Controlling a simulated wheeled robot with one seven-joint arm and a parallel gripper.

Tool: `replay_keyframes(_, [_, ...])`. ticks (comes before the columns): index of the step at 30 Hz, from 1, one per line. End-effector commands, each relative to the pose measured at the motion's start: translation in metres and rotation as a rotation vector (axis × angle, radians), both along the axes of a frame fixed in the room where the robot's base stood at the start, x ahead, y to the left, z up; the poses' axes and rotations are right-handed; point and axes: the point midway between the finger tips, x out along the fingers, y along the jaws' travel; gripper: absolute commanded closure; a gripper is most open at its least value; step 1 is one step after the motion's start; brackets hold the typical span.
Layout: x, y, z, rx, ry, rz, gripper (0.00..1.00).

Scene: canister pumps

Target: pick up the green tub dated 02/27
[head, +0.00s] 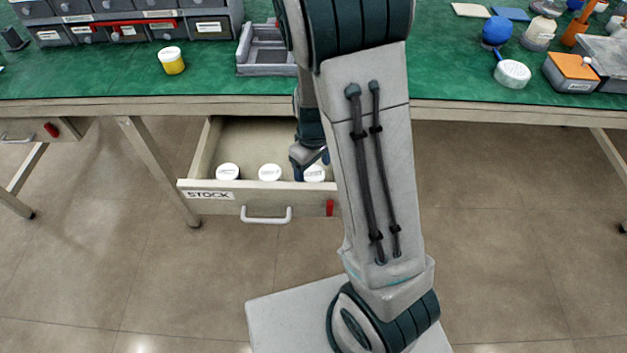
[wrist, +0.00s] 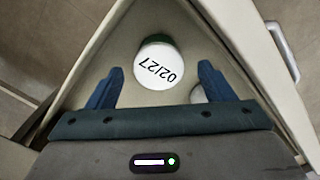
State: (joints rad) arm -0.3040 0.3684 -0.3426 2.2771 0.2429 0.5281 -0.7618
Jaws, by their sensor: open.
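The tub dated 02/27 (wrist: 162,66) stands in the drawer's corner in the wrist view. Its white lid faces up with the date readable, and a green edge shows at its far side. My gripper (wrist: 156,78) is open, with one blue finger to each side of the tub's near part; I cannot tell whether they are level with it. In the head view this appears to be the rightmost white-lidded tub (head: 315,174), partly hidden by my arm. My gripper (head: 311,164) is right at it, inside the drawer.
The open STOCK drawer (head: 255,200) also holds a left tub (head: 228,172) and a middle tub (head: 270,172), both white-lidded. A second lid (wrist: 198,94) shows partly behind my right finger. The drawer walls stand close around. The green bench top (head: 110,75) overhangs behind.

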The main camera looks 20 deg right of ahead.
Motion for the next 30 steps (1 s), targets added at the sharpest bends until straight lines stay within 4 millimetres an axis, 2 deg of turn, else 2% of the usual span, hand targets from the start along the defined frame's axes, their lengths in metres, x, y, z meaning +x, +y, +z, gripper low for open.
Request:
replay_keyframes(1, [-0.001, -0.002, -0.013, -0.002, 0.005, -0.001, 0.25])
replay_keyframes(6, [-0.001, -0.002, -0.031, -0.001, 0.003, -0.001, 0.25])
replay_keyframes(14, [0.0, -0.002, -0.032, 0.0, 0.0, 0.0, 0.25])
replay_keyframes(15, [0.0, -0.002, -0.032, 0.0, 0.0, 0.0, 0.3])
replay_keyframes(20, [0.0, -0.002, -0.032, 0.0, 0.0, 0.0, 0.75])
replay_keyframes(30, [0.0, -0.001, -0.026, 0.001, -0.001, 0.0, 0.75])
